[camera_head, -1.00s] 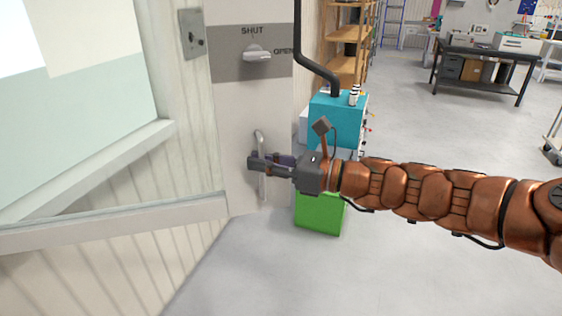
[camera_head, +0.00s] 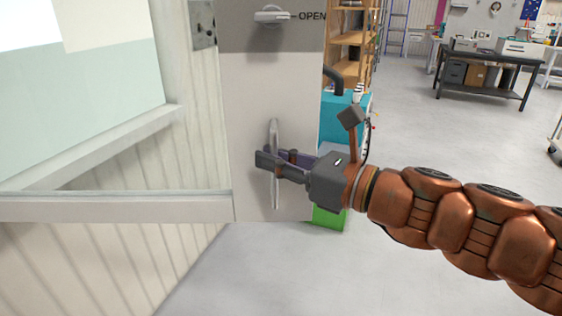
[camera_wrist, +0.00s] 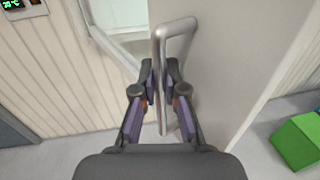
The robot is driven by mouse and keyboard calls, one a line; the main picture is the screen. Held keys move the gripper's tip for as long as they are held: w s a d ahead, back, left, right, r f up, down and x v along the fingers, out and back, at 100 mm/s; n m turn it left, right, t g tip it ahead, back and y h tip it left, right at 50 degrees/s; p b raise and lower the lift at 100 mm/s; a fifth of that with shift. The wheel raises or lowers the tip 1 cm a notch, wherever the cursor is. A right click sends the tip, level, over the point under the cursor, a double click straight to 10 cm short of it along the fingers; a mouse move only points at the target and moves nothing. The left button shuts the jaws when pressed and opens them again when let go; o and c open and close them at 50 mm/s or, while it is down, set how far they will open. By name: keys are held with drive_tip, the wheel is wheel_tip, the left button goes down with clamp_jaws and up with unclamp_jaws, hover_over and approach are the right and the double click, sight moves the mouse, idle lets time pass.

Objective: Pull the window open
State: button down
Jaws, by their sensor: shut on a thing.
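The window (camera_head: 285,85) is a pale panel standing ajar from the white frame (camera_head: 120,207), and its face is toward me. A grey bar handle (camera_head: 274,135) stands upright on it. My gripper (camera_head: 273,164) is shut on this handle, with one finger on each side of the bar. In the wrist view, the handle (camera_wrist: 177,28) runs down between the fingertips (camera_wrist: 161,76), and the window (camera_wrist: 232,50) is to the right. Above, a latch knob (camera_head: 271,14) lies level, pointing at the word OPEN.
A grey plate (camera_head: 203,24) is on the wall at the left. A teal box (camera_head: 337,118) and a green box (camera_head: 328,217) stand behind the window. A wooden shelf (camera_head: 348,55) and a dark workbench (camera_head: 490,65) are farther back.

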drive_tip(key=shift+s, duration=0.35)
drive_tip(key=c, duration=1.2)
unclamp_jaws()
drive_tip(key=shift+w, duration=0.1)
drive_tip(key=shift+r, duration=0.1)
